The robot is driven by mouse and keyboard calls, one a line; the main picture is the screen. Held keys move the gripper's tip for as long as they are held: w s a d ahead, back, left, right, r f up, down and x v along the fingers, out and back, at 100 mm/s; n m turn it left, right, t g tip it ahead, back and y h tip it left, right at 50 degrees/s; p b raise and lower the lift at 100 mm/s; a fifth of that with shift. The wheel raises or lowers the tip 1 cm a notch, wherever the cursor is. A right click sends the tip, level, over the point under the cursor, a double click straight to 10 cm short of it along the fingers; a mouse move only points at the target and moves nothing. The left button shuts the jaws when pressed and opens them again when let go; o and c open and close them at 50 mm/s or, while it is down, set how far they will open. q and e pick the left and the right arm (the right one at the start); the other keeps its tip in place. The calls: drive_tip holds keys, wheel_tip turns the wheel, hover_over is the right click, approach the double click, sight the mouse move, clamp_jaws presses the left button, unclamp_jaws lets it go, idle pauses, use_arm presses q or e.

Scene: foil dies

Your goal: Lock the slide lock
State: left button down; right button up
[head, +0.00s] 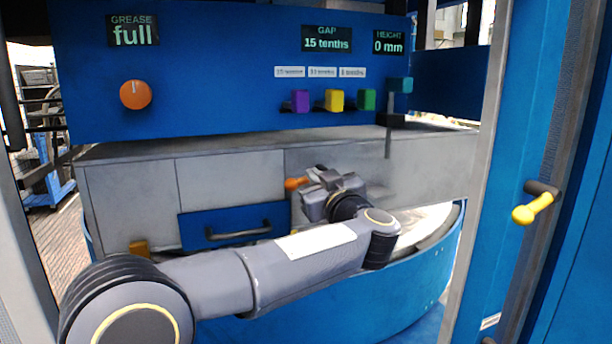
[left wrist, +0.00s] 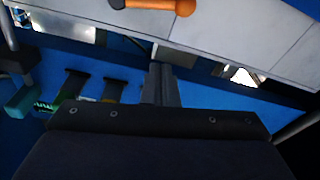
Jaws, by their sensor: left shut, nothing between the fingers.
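An orange-knobbed handle (head: 296,183) sits on the grey front panel, just left of my left gripper (head: 318,178). It also shows in the left wrist view (left wrist: 160,6) at the top edge, lying sideways across the grey panel. I cannot tell for sure whether this handle is the slide lock. My left gripper's fingers (left wrist: 162,82) are together and empty, apart from the handle in the left wrist view. The gripper hides part of the panel in the head view. My right gripper is not in view.
Above are an orange dial (head: 135,95) and purple, yellow, green and teal levers (head: 333,100). A yellow-knobbed handle (head: 533,208) sticks out from the blue door at right.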

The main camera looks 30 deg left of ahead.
use_arm(q)
drive_tip(key=r+p, duration=0.2)
drive_tip(key=p, duration=0.1)
hover_over(302, 183)
drive_tip(key=shift+s+a+f, duration=0.2)
drive_tip(key=shift+s, duration=0.2)
drive_tip(key=shift+d+f, duration=0.3)
drive_tip(key=shift+f, duration=0.75)
drive_tip(key=shift+d+f, duration=0.25)
drive_tip(key=shift+f, duration=0.75)
drive_tip(key=shift+f+n+b, duration=0.4)
drive_tip(key=shift+n+b, duration=0.2)
drive_tip(key=shift+n, duration=0.1)
drive_tip(key=shift+f+n+g+b, duration=0.4)
drive_tip(key=shift+f+n+b, duration=0.35)
drive_tip(key=shift+n, duration=0.35)
drive_tip(key=w+d+f+n+g+b, duration=0.2)
drive_tip(key=w+d+f+n+b, duration=0.1)
drive_tip(key=n, duration=0.9)
drive_tip(key=shift+w+f+b, duration=0.15)
drive_tip(key=shift+f+b, duration=0.65)
drive_tip(key=shift+b, duration=0.3)
drive_tip(key=shift+w, duration=0.15)
